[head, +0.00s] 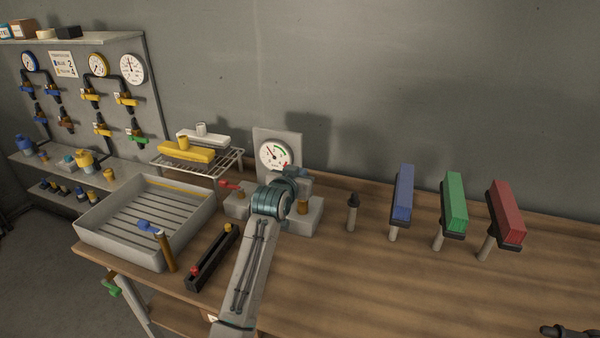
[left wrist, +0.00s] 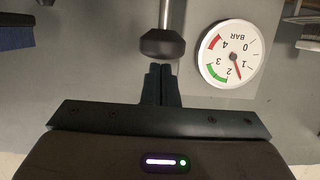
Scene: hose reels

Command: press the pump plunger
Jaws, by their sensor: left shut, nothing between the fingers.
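The plunger is a dark round knob (left wrist: 162,43) on a lighter rod, in the upper middle of the upside-down left wrist view. My left gripper (left wrist: 161,75) is shut and empty. Its fingertips are right by the knob's top; I cannot tell whether they touch. In the head view my left arm covers the middle of the pump and hides the plunger and the fingertips. The pump's pale base (head: 318,212) shows beside the wrist. Behind it is a round gauge (head: 274,156). It also shows in the left wrist view (left wrist: 228,54), its red needle between 1 and 2.
A short black-topped post (head: 352,208) and blue (head: 403,194), green (head: 454,204) and red (head: 506,214) blocks on stands are at right. A tray (head: 90,228), a wire rack (head: 226,166) and a black trough (head: 212,258) are at left. A dark part (head: 565,331) shows at bottom right, perhaps mine.

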